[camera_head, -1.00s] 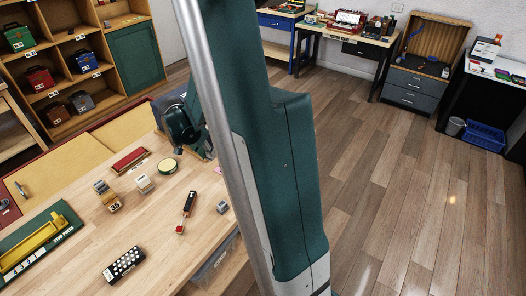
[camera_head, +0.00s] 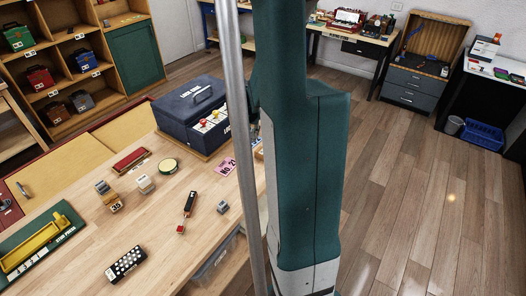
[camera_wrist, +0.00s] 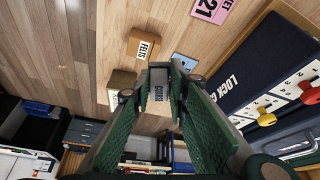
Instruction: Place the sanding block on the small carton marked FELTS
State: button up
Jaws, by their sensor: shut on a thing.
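In the wrist view, my gripper (camera_wrist: 160,72) is shut on a small grey block with dark lettering (camera_wrist: 158,92), which I take to be the sanding block. The small brown carton with the white FELTS label (camera_wrist: 143,46) lies on the wooden table, just beyond the fingertips and slightly left. The block looks apart from the carton, but its height above the table is hard to judge. In the head view, my arm hides the gripper and the block.
A second brown box (camera_wrist: 121,86) stands close to the FELTS carton. A blue card (camera_wrist: 184,61) lies on its other side. A large dark blue lock case (camera_head: 188,112) with coloured knobs stands nearby. A pink numbered card (camera_head: 227,166) lies on the table (camera_head: 160,225).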

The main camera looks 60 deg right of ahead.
jog(key=shift+s+d+r, duration=0.2)
jog(key=shift+s+d, duration=0.5)
jog(key=shift+d, duration=0.2)
jog(key=shift+s+d+r, duration=0.2)
jog(key=shift+s+d, duration=0.5)
jog(key=shift+d, duration=0.2)
jog(key=shift+f+b, duration=0.3)
jog(key=shift+f, duration=2.65)
jog(key=shift+f+b, duration=0.3)
jog(key=shift+f, duration=1.8)
jog(key=shift+f, duration=0.15)
jog(key=o, duration=0.9)
jog(key=shift+r, duration=0.2)
